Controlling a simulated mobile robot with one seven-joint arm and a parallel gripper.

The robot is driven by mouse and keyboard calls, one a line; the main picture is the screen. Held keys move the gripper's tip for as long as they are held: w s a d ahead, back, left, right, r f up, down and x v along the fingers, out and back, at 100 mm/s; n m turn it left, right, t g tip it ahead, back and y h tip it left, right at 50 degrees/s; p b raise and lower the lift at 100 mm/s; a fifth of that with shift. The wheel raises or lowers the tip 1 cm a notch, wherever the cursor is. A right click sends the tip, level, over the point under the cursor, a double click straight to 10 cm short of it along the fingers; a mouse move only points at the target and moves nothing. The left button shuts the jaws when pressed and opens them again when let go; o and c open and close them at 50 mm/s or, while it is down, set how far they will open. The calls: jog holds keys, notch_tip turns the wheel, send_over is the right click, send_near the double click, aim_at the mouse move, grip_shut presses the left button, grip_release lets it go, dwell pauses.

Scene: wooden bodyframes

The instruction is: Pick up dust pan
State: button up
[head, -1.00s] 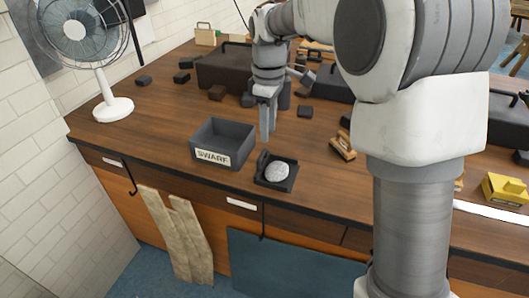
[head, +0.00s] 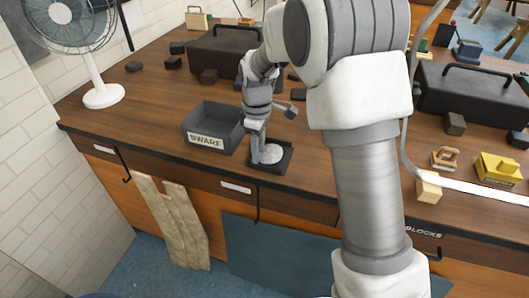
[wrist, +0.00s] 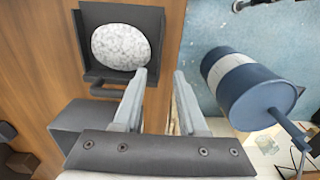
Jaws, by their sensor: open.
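The dust pan is a dark, shallow square tray (head: 285,162) near the front edge of the workbench, with a pale speckled round heap in it. In the wrist view the dust pan (wrist: 122,12) is at the upper left, its dark bar handle (wrist: 116,92) facing my gripper. My gripper (wrist: 164,74) is open, with nothing between its fingers. Its fingers are to the right of the handle in that view. In the head view my gripper (head: 257,150) is at the pan's left side and hides part of it. I cannot tell whether they touch.
A dark bin labelled SWARF (head: 212,122) stands just left of the pan. A white fan (head: 98,92) is at the left end. Toolboxes (head: 222,52) and small dark blocks lie behind. In the wrist view a blue drum (wrist: 240,85) is below, past the bench edge.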

aim_at(259, 164)
notch_tip(259, 164, down, 4)
jog(key=shift+f, duration=0.25)
jog(key=shift+c, duration=0.3)
grip_shut()
dwell(1.1)
